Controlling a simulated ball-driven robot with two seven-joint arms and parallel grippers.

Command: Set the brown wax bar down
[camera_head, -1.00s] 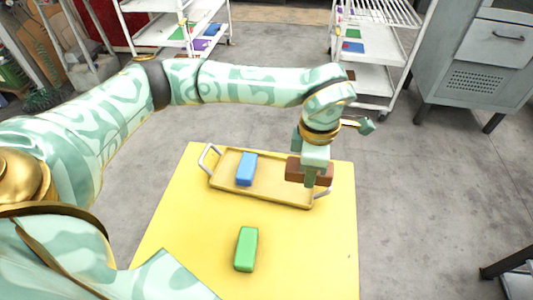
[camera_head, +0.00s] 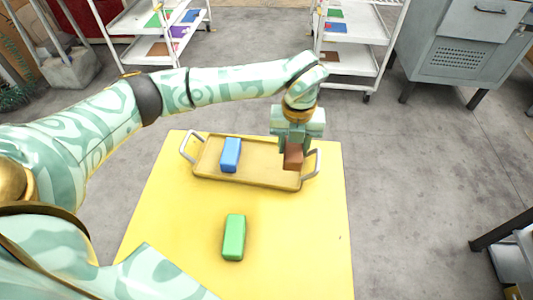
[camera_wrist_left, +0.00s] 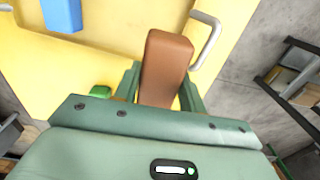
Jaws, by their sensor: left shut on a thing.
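The brown wax bar (camera_head: 293,156) is held in my left gripper (camera_head: 292,150) at the right end of the wooden tray (camera_head: 262,178). In the left wrist view the brown bar (camera_wrist_left: 166,62) sits between the two fingers, with the tray handle beside it. I cannot tell whether the bar touches the tray. A blue bar (camera_head: 230,155) lies in the left part of the tray; it also shows in the left wrist view (camera_wrist_left: 62,14). My right gripper is out of view.
The tray stands on a yellow table (camera_head: 190,225) and has a metal handle at each end. A green bar (camera_head: 234,237) lies on the table in front of it. White shelf carts (camera_head: 358,55) and a grey cabinet (camera_head: 460,55) stand behind on the floor.

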